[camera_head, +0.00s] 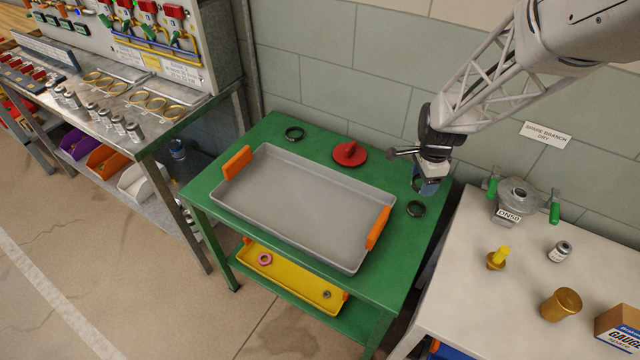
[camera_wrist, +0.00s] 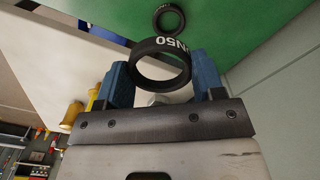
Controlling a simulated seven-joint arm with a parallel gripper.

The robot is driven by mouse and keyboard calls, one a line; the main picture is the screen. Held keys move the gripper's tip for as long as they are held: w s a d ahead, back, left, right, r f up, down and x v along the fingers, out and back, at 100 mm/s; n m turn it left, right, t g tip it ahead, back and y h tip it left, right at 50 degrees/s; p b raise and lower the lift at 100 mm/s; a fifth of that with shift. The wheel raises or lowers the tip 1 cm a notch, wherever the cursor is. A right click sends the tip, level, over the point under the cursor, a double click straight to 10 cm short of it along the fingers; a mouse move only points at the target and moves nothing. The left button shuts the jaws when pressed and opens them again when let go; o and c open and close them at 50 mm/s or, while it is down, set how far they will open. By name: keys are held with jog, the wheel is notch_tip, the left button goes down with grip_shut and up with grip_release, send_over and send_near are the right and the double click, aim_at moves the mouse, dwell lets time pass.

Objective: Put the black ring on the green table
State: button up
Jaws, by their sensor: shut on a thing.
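A black ring (camera_wrist: 160,64) with white lettering that ends in "50" sits between the two blue fingers of my gripper (camera_wrist: 162,80) in the wrist view. My gripper (camera_head: 425,186) is shut on it, over the right end of the green table (camera_head: 270,127). In the head view the held ring is mostly hidden by the fingers. A second black ring (camera_head: 416,208) lies on the table just below my gripper; a black ring on the green surface also shows beyond the held one in the wrist view (camera_wrist: 168,18). Another black ring (camera_head: 293,133) lies at the table's back left.
A grey tray (camera_head: 300,195) with orange handles fills most of the green table. A red round part (camera_head: 350,153) lies behind it. A white table (camera_head: 510,290) at right holds a grey DN50 flange (camera_head: 518,198) and brass parts. A yellow tray (camera_head: 285,278) stands below.

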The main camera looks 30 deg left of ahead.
jog(key=w+a+n, duration=0.2)
jog(key=w+a, duration=0.3)
jog(key=a, duration=0.4)
jog(key=w+a+n, duration=0.1)
jog(key=w+a, duration=0.3)
jog(key=a, duration=0.5)
jog(key=n, duration=0.3)
send_over(319, 145)
jog(key=shift+s+f, duration=0.1)
jog(key=shift+f, duration=1.05)
jog(key=shift+f, duration=3.15)
jog(key=shift+f, duration=1.85)
jog(key=shift+f, duration=0.2)
